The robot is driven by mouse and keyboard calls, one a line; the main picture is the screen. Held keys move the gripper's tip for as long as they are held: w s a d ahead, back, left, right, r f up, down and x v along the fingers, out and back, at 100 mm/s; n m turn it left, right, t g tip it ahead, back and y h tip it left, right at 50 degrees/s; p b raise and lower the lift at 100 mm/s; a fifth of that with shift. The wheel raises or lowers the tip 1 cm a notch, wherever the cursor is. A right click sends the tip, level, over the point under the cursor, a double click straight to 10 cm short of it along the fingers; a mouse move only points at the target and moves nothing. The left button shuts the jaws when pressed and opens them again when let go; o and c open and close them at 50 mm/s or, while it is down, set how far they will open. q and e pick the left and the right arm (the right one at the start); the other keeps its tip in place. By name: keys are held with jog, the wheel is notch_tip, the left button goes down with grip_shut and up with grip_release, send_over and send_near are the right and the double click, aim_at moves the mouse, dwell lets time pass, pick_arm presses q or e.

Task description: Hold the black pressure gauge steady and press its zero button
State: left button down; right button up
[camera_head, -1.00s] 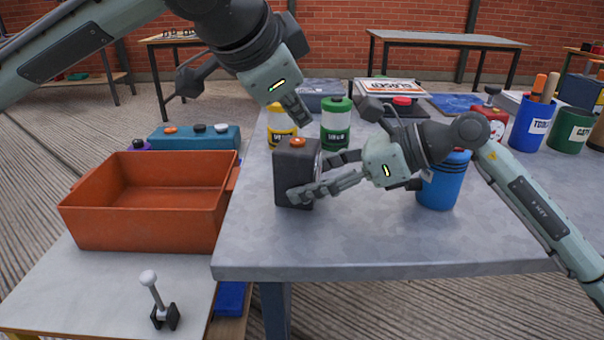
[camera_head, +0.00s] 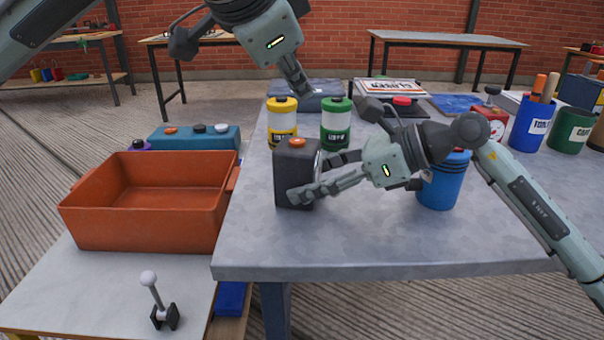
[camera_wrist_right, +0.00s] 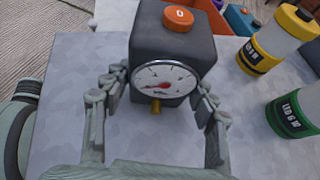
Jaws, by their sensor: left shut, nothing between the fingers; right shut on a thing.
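The black pressure gauge (camera_head: 296,176) stands upright on the grey table, a dark box with an orange zero button (camera_head: 297,142) on top. In the right wrist view the gauge (camera_wrist_right: 172,48) shows its round dial facing the camera, and the orange button (camera_wrist_right: 179,17) is marked "0". My right gripper (camera_head: 306,178) is shut on the gauge, one finger on each side; its fingers (camera_wrist_right: 157,102) also show in the right wrist view. My left gripper (camera_head: 304,112) is shut and empty, above and behind the gauge, apart from the button.
A yellow bottle (camera_head: 282,124) and a green bottle (camera_head: 336,126) stand behind the gauge. A blue container (camera_head: 438,188) stands right of it, behind my right gripper. An orange bin (camera_head: 145,235) is at the left. The table's front is clear.

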jog(key=shift+f, duration=0.1)
jog(key=o, duration=0.9)
jog(key=shift+o, duration=0.2)
